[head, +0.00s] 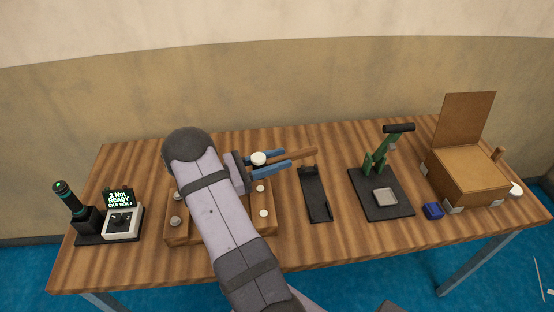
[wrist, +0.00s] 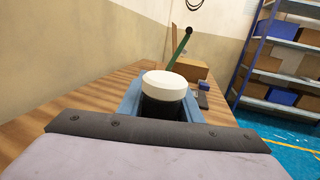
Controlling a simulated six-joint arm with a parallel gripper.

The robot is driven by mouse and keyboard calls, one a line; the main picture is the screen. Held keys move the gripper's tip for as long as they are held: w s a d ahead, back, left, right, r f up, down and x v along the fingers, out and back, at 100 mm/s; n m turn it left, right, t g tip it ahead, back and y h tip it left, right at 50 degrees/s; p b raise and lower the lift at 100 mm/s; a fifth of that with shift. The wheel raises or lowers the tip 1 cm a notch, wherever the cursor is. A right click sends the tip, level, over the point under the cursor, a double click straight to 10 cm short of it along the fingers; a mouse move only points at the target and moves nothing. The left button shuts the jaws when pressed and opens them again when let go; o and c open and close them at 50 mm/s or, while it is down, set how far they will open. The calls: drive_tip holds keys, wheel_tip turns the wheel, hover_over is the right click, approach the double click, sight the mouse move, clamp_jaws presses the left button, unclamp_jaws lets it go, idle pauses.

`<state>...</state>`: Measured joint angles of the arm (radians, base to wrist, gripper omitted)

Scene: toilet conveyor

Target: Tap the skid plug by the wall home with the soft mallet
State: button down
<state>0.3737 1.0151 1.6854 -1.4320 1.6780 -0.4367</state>
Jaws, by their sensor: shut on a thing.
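The mallet's white face (head: 258,158) points up close to the wrist. In the wrist view the white face (wrist: 165,84) sits on a dark head between the blue fingers. A low wooden skid (head: 180,238) lies below and is partly hidden by my arm. On its right side are two pale round plugs, one nearer the wall (head: 260,188) and one nearer the front (head: 263,213). The mallet is above and apart from them.
Grey round pieces (head: 176,222) sit on the skid's left side. A black holder (head: 314,196) stands empty right of the skid. A driver and display (head: 118,198) stand left.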

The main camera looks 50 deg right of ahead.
wheel_tip(320, 180, down, 6)
drive_tip(key=b, duration=0.5)
wheel_tip(320, 180, up, 5)
drive_tip(key=p, duration=0.5)
drive_tip(key=shift+r, duration=0.15)
